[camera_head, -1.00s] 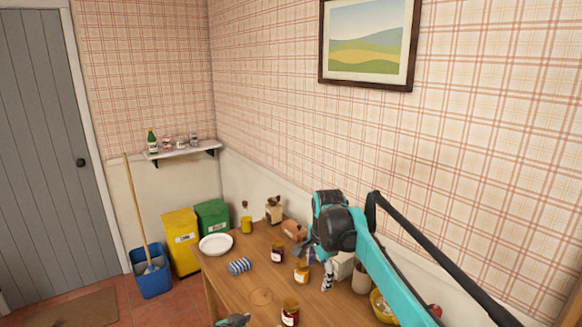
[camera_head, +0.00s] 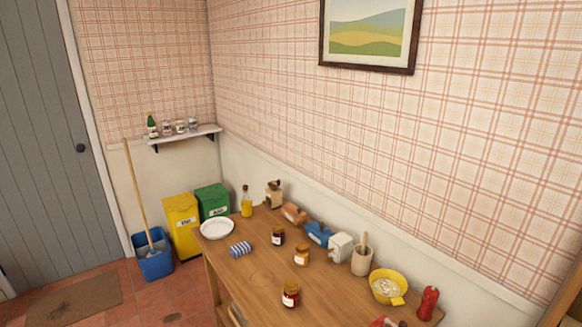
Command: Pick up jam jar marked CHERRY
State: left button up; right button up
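Three jam jars with pale labels stand upright on the wooden table (camera_head: 330,290). A dark jar (camera_head: 277,236) is toward the back, an orange-amber jar (camera_head: 302,255) is in the middle, and a dark red jar (camera_head: 290,294) is closest to the front. The label writing is too small to read, so I cannot tell which is marked CHERRY. Neither of my grippers is in view.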

aim_at(291, 301)
jog(key=k+l+z, duration=0.2)
jog(key=k, duration=0.45)
jog(key=z, duration=0.4)
jog(key=j+z, duration=0.15)
jog(key=z, duration=0.25)
jog(key=j+z, duration=0.1)
jog(key=z, duration=0.3)
jog(key=j+z, duration=0.15)
jog(key=z, duration=0.3)
jog(key=j+z, duration=0.1)
jog(key=z, duration=0.3)
jog(key=j, duration=0.85)
jog(key=k+j, duration=0.15)
jog(key=j, duration=1.6)
jog(key=k+j+z, duration=0.1)
jog(key=j, duration=0.75)
